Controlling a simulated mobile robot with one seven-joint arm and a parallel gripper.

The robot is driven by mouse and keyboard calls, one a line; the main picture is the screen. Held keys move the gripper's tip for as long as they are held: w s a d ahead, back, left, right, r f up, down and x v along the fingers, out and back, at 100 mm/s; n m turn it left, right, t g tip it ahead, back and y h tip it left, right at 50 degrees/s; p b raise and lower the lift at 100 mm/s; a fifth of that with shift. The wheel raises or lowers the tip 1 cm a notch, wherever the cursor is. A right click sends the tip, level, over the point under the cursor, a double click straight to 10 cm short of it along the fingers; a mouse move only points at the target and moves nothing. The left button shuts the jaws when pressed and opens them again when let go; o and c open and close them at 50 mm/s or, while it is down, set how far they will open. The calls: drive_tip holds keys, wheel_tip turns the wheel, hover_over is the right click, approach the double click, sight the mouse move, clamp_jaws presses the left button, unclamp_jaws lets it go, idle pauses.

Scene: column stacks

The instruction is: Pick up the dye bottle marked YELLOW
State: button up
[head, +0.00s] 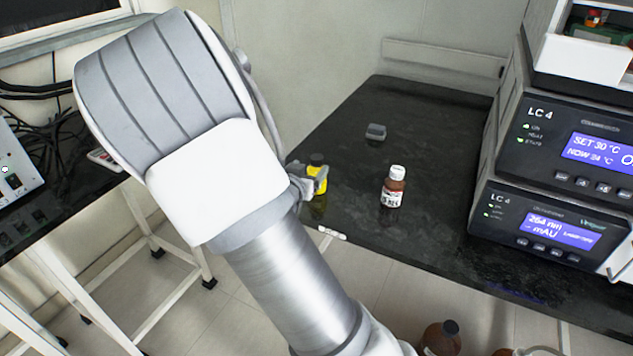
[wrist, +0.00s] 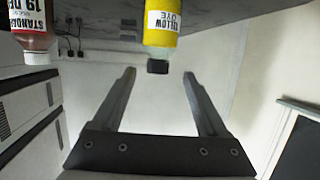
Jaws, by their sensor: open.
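The yellow dye bottle (head: 321,176) stands upright on the dark bench, with a black cap, partly hidden by my gripper. In the wrist view the picture is upside down; the bottle (wrist: 160,28) shows its label reading "...ELLOW DYE" and its dark cap points down. My gripper (head: 304,183) is at the bottle's left in the head view. In the wrist view my gripper (wrist: 159,74) has its two fingers wide apart and nothing held. The cap shows in line with the gap between the fingertips; I cannot tell whether the fingers reach around the bottle.
A brown bottle with a white cap (head: 393,188) stands to the right; its label reads "STANDARD" in the wrist view (wrist: 32,38). A small grey object (head: 376,131) lies farther back. Stacked LC 4 units (head: 550,205) fill the bench's right side.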

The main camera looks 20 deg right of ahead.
sight(314, 164)
drive_tip(key=b+x, duration=0.1)
drive_tip(key=x, duration=0.3)
drive_tip(key=shift+w+d+f, duration=0.1)
drive_tip(key=b+x, duration=0.2)
drive_tip(key=x, duration=0.3)
drive_tip(key=shift+d, duration=0.15)
clamp_jaws()
